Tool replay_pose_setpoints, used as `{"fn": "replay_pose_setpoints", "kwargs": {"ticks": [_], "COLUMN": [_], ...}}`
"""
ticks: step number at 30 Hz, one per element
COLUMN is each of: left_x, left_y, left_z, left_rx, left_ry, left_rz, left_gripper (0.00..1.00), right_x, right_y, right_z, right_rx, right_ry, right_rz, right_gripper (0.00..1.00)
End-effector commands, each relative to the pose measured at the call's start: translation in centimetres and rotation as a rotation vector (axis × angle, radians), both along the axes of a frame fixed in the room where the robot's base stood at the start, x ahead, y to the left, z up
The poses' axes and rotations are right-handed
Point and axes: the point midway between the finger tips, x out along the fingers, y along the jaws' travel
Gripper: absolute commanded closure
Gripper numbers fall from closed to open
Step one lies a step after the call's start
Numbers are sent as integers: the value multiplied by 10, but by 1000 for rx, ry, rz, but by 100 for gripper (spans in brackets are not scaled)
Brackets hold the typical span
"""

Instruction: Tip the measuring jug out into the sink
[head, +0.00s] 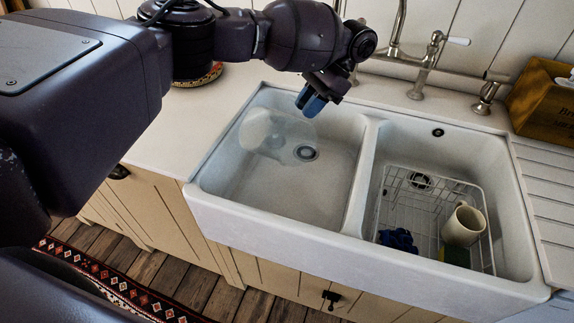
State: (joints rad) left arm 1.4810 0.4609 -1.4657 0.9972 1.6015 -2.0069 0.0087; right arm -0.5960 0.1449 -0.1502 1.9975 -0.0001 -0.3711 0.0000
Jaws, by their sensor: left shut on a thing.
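The clear measuring jug (268,133) is over the left basin of the white double sink (362,178). It looks tilted, but its see-through walls make its exact angle and any contents hard to tell. My left gripper (312,102), with blue fingertips, comes in from above and is shut on the jug at its right side. The handle is mostly hidden by the fingers. The left basin's drain (306,152) shows just right of the jug. My right gripper is not in view.
The right basin holds a white wire rack (408,206) with a cream mug (463,225), a blue cloth-like item (398,239) and a sponge (455,256). A bridge tap (428,60) stands behind the sink. A wooden bread box (543,108) is at the right.

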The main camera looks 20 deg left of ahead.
Motion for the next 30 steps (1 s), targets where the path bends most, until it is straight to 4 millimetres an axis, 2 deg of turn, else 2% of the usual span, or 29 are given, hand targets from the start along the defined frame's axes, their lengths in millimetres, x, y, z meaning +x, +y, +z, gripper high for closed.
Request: {"fn": "replay_pose_setpoints", "kwargs": {"ticks": [8,16,30], "left_x": [-14,-17,-30], "left_y": [17,18,33], "left_z": [3,6,6], "left_rx": [-94,-107,-190], "left_ry": [-87,-102,-178], "left_rz": [2,2,3], "left_gripper": [100,100,100], "right_x": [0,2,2], "right_y": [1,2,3], "right_z": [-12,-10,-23], "right_rx": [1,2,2], "right_ry": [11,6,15], "right_rz": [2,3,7], "right_gripper": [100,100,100]}}
